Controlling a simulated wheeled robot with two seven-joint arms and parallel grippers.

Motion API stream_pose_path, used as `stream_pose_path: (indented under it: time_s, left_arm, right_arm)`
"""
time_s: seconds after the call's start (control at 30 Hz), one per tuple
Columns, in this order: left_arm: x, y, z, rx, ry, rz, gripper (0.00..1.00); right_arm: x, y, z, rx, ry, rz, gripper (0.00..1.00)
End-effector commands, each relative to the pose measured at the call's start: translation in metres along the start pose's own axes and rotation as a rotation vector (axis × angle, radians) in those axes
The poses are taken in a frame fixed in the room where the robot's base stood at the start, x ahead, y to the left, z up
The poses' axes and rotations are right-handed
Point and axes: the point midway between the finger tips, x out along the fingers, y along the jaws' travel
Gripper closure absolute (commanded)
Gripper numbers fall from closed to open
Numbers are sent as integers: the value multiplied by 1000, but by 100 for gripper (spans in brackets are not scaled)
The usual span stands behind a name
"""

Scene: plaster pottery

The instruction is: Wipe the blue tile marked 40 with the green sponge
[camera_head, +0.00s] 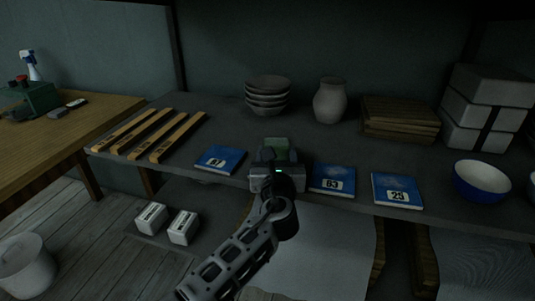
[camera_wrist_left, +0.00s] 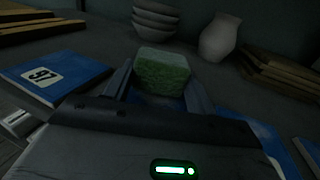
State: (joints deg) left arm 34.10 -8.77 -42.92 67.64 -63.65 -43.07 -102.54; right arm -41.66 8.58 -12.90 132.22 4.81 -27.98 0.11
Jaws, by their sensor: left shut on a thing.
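My left gripper (camera_head: 274,162) is shut on the green sponge (camera_head: 277,144) over the front middle of the grey shelf. In the left wrist view the sponge (camera_wrist_left: 162,72) stands between the two fingers, pale on top and green on its face. A strip of blue (camera_wrist_left: 172,103) shows below the sponge between the fingers; any number on it is hidden by my gripper. Whether the sponge touches it I cannot tell. No tile reading 40 is legible. My right gripper is not in view.
A blue tile reading 97 (camera_head: 220,159) lies left of my gripper. Tiles marked 63 (camera_head: 332,179) and 25 (camera_head: 397,191) lie right, before a blue bowl (camera_head: 482,182). Stacked bowls (camera_head: 267,95) and a vase (camera_head: 330,101) stand behind. Wooden strips (camera_head: 150,135) lie left.

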Motion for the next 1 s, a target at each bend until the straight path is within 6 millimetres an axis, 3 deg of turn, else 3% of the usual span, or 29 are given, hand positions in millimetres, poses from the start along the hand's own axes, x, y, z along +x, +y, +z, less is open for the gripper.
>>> stream_pose_path:
  time_s: [0.6, 1.0]
  left_arm:
    - [-12, -37, -5, 0, 2, -2, 69]
    - [-10, -28, -2, 4, 5, 1, 69]
  right_arm:
    - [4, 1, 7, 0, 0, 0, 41]
    - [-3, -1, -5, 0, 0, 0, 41]
